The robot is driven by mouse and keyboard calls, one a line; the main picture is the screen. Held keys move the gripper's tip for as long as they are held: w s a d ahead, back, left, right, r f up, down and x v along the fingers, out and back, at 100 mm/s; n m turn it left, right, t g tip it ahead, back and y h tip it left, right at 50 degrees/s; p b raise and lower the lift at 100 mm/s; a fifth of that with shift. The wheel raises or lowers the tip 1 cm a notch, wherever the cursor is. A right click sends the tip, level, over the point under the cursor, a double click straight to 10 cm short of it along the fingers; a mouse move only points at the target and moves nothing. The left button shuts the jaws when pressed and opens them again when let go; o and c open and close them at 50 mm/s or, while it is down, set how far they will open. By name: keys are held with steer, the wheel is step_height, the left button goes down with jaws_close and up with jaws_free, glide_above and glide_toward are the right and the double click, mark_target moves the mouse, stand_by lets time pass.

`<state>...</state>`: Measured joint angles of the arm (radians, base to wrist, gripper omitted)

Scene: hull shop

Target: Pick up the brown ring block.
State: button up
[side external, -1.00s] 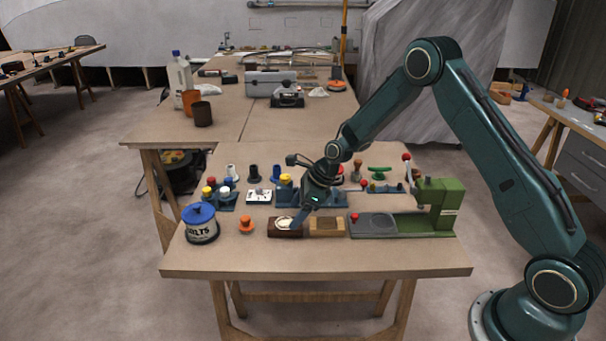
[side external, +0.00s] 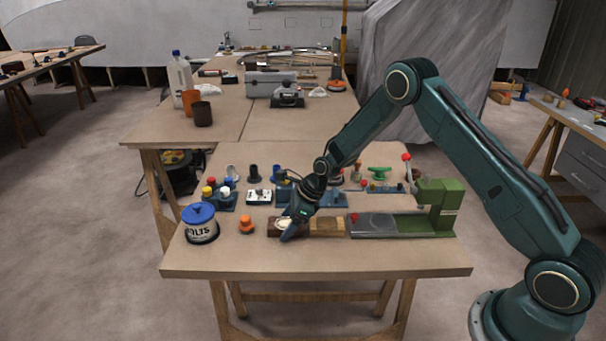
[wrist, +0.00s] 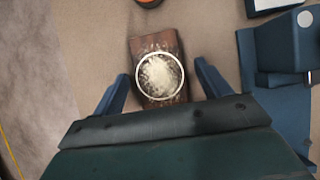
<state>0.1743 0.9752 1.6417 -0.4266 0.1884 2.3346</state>
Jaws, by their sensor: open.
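The brown ring block (wrist: 164,43) is a dark brown block with a pale ring and a cream-coloured centre on top. In the wrist view it lies at upper middle, between and just ahead of the two fingers of my gripper (wrist: 158,82), which is open and empty. In the side external view the block (side external: 273,228) sits on the front bench, and my gripper (side external: 290,234) is down at it, hiding its right part. I cannot tell whether the fingers touch it.
A tan wooden block (side external: 327,226) lies just right of the brown block. An orange knob (side external: 246,224) and a blue-lidded tin (side external: 201,228) stand to the left. A green machine (side external: 436,205) is at right. Several coloured fittings stand behind; the bench's front strip is clear.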

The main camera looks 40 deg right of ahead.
mark_target(288, 222)
steer(key=shift+c, duration=0.5)
steer(key=c, duration=1)
steer(key=shift+r, duration=0.1)
step_height(288, 222, up, 20)
steer(key=shift+d, duration=0.1)
stand_by(0.4)
